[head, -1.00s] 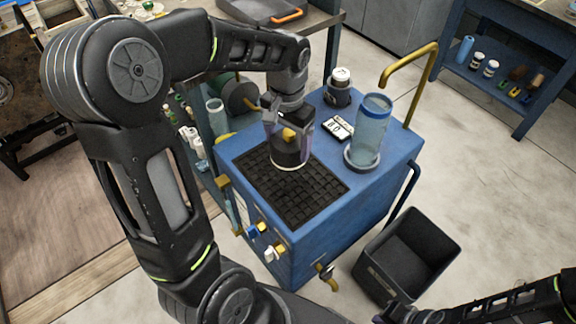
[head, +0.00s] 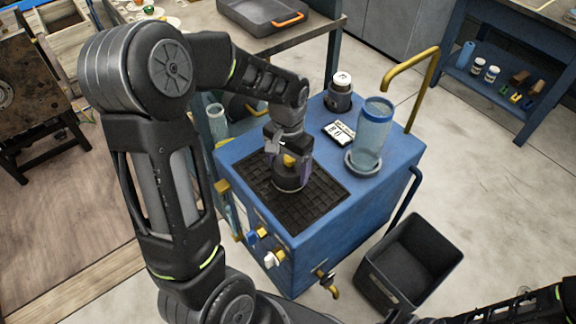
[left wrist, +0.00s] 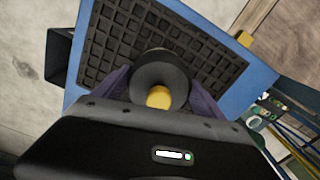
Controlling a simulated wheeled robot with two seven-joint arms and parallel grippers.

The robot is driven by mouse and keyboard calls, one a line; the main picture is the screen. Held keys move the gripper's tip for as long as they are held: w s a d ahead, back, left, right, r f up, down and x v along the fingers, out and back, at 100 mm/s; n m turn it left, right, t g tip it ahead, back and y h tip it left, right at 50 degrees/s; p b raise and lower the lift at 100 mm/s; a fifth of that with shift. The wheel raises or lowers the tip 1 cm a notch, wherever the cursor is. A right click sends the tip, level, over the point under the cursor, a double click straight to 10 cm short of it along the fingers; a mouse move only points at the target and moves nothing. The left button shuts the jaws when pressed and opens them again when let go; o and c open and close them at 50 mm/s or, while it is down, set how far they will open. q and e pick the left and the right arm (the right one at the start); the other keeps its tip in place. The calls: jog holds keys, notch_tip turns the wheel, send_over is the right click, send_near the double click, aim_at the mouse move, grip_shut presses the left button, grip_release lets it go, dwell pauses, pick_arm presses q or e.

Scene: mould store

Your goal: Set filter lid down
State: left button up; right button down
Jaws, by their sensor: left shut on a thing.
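The filter lid (head: 289,182) is a dark round piece with a yellow knob. My left gripper (head: 287,163) is shut on it, above the black grid mat (head: 318,201) on top of the blue cabinet. In the left wrist view, the lid (left wrist: 160,75) sits between the purple-grey fingers, with its yellow knob towards the gripper and the mat (left wrist: 215,62) behind it. I cannot tell whether the lid's underside touches the mat. Only links of my right arm show at the lower right; its gripper is out of the picture.
A clear blue-rimmed cylinder (head: 372,138), a small display (head: 339,132) and a dark jar with a white cap (head: 340,88) stand behind the mat. A yellow pipe (head: 418,85) rises at the back right. A dark bin (head: 411,267) stands on the floor to the right.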

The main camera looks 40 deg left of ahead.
pick_arm(q)
jog(key=shift+f, duration=0.15)
jog(key=o, duration=1.6)
jog(key=shift+c, duration=0.2)
jog(key=shift+r, duration=0.25)
notch_tip(320, 180, up, 12)
jog(key=shift+f+p, duration=0.1)
jog(key=shift+p, duration=0.8)
